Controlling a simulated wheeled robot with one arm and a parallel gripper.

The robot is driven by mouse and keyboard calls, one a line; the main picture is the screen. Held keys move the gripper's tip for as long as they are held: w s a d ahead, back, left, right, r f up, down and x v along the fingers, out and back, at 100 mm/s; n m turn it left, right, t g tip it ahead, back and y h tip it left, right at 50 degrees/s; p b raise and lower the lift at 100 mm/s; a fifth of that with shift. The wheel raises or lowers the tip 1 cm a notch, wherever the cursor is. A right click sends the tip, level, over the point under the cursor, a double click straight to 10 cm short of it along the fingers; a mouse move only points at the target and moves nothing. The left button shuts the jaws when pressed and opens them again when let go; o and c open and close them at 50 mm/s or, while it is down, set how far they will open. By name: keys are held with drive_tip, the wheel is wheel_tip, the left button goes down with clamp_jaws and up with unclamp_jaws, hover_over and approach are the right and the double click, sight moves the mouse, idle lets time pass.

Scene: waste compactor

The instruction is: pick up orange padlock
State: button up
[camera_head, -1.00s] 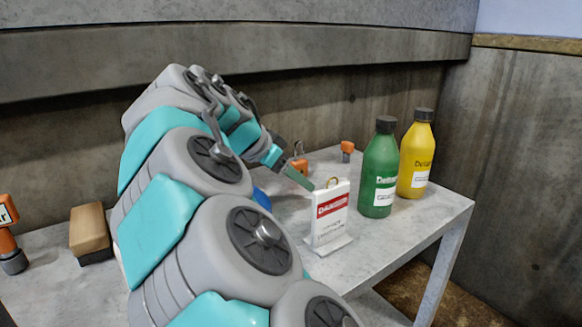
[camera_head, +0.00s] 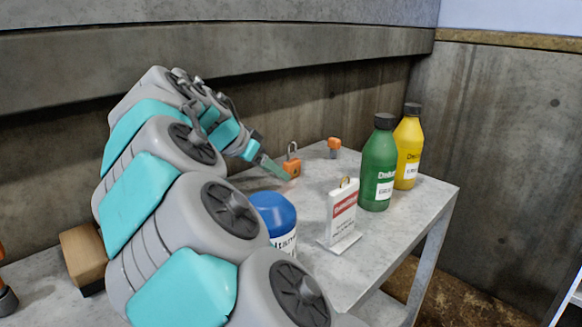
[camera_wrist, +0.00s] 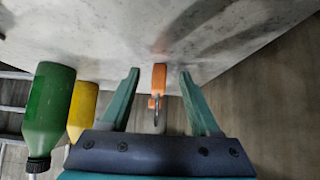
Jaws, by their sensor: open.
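The orange padlock (camera_head: 292,164) stands on the grey table near the back wall, its metal shackle upward. In the wrist view the padlock (camera_wrist: 158,78) lies between the two green fingers, with its shackle pointing toward the palm. My gripper (camera_wrist: 158,80) is open, with a gap visible on each side of the padlock. In the head view my gripper (camera_head: 275,172) is beside the padlock at its left, and one finger partly overlaps the other.
A second small orange object (camera_head: 334,147) stands behind the padlock to the right. A white danger sign (camera_head: 342,213), a blue-capped container (camera_head: 272,209), a green bottle (camera_head: 379,165) and a yellow bottle (camera_head: 408,148) stand on the table (camera_head: 400,228). A brown block (camera_head: 84,255) is at left.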

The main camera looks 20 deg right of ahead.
sight(291, 161)
drive_tip(key=d, duration=0.1)
drive_tip(key=w+d, duration=0.1)
drive_tip(key=d, duration=0.1)
drive_tip(key=w+d+p, duration=0.1)
drive_tip(key=d, duration=0.1)
drive_tip(key=shift+w+d, duration=0.1)
drive_tip(key=shift+d, duration=0.1)
drive_tip(key=shift+w+d+f, duration=0.1)
drive_tip(key=shift+d+f, duration=0.1)
drive_tip(key=shift+f, duration=0.2)
drive_tip(key=shift+c, duration=0.2)
clamp_jaws()
